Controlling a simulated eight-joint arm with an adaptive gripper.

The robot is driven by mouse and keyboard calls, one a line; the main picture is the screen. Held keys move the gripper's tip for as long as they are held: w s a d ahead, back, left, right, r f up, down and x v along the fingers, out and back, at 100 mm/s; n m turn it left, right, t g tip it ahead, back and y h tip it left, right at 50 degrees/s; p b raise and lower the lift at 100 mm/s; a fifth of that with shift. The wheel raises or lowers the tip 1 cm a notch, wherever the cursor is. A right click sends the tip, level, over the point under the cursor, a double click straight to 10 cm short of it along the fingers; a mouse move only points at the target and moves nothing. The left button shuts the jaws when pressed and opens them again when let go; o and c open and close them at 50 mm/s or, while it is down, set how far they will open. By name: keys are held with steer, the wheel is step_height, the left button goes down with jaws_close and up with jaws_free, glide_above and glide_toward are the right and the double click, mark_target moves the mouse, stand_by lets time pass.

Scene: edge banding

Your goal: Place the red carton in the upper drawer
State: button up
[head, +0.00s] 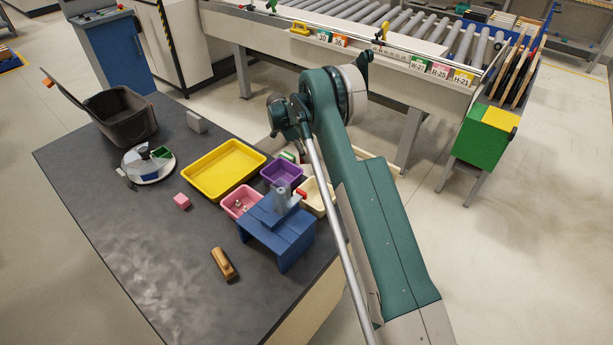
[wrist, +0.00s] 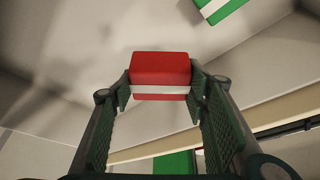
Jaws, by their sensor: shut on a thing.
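The red carton (wrist: 160,66) has a white band and sits between the two fingers of my gripper (wrist: 160,82) in the wrist view. The gripper is shut on it, with a finger pad against each side. A pale surface lies beyond the carton; I cannot tell whether they touch. A green carton with a white band (wrist: 222,8) lies on that surface at the top right. In the head view my arm hides much of the area around the gripper, and I cannot make out the red carton there. I cannot clearly identify the upper drawer in either view.
A pale edge (wrist: 255,119) crosses the wrist view's lower right. On the dark table (head: 140,245) stand a yellow tray (head: 224,170), a purple bin (head: 283,173), a pink bin (head: 241,201) and a blue stand (head: 278,236). A roller conveyor (head: 390,70) runs behind.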

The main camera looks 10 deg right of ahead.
steer(key=shift+f+b, duration=0.3)
steer(key=shift+f, duration=2.2)
steer(key=shift+f+b, duration=0.3)
steer(key=shift+f, duration=1.6)
steer(key=shift+f, duration=0.15)
steer(key=o, duration=0.9)
steer(key=p+v, duration=0.1)
steer(key=v, duration=1.1)
steer(key=shift+p, duration=0.4)
